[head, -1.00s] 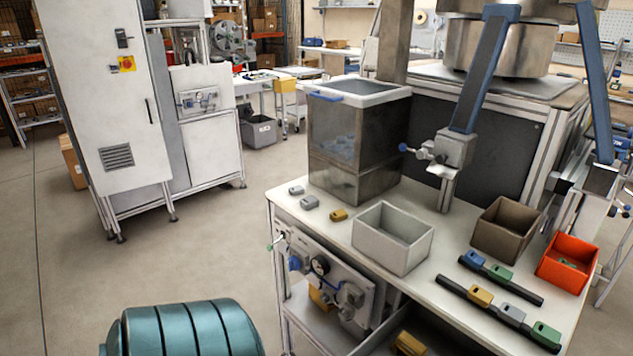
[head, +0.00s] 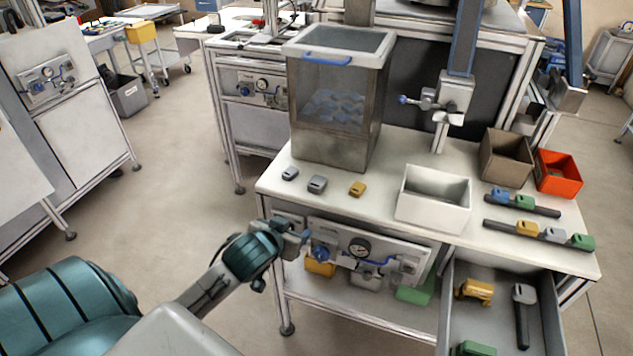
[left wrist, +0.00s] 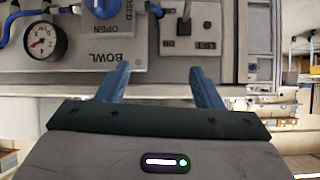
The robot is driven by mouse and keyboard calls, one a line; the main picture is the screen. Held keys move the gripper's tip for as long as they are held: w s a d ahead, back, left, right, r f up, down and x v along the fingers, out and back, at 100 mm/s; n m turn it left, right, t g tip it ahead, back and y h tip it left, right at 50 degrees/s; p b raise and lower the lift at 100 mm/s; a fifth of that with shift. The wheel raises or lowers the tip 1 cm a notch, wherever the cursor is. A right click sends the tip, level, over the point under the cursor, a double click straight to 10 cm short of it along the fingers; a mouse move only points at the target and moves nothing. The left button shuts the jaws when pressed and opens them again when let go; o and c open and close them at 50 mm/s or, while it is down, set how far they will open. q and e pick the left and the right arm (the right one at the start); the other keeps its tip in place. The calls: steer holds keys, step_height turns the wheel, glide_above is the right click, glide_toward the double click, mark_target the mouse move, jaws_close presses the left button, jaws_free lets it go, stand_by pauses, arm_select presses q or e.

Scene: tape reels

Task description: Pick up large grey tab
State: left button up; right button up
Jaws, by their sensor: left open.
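Two grey tabs lie on the white table at its left end. The larger-looking grey tab (head: 317,184) is nearer the front edge, and a smaller grey tab (head: 290,173) lies to its left. My left gripper (head: 298,238) is in front of the table, below the tabletop and apart from both tabs. In the left wrist view, its two blue fingers (left wrist: 160,84) are spread with nothing between them, facing a panel with a gauge. No tab shows in that view. My right gripper is not in view.
A yellow tab (head: 357,188) lies right of the grey ones. A clear-sided hopper (head: 335,130) stands behind them and a white bin (head: 432,205) to the right. The gauge panel (head: 385,262) is below the table edge. An open drawer (head: 500,315) juts out at right.

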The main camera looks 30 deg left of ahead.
arm_select(q)
steer(key=t, duration=0.2)
glide_toward(316, 183)
steer(key=x, duration=0.2)
steer(key=p+x, duration=0.1)
steer(key=x, duration=0.1)
steer(key=shift+a+f, duration=0.2)
steer(key=shift+f, duration=0.15)
steer(key=x, duration=0.2)
steer(key=r+p+x, duration=0.1)
steer(key=x, duration=0.2)
steer(key=shift+w+d, duration=0.15)
steer(key=shift+d, duration=0.05)
steer(key=shift+w+f+p, duration=0.3)
steer(key=shift+w, duration=0.05)
steer(key=shift+s, duration=0.1)
steer(key=shift+c, duration=0.2)
steer(key=c, duration=1)
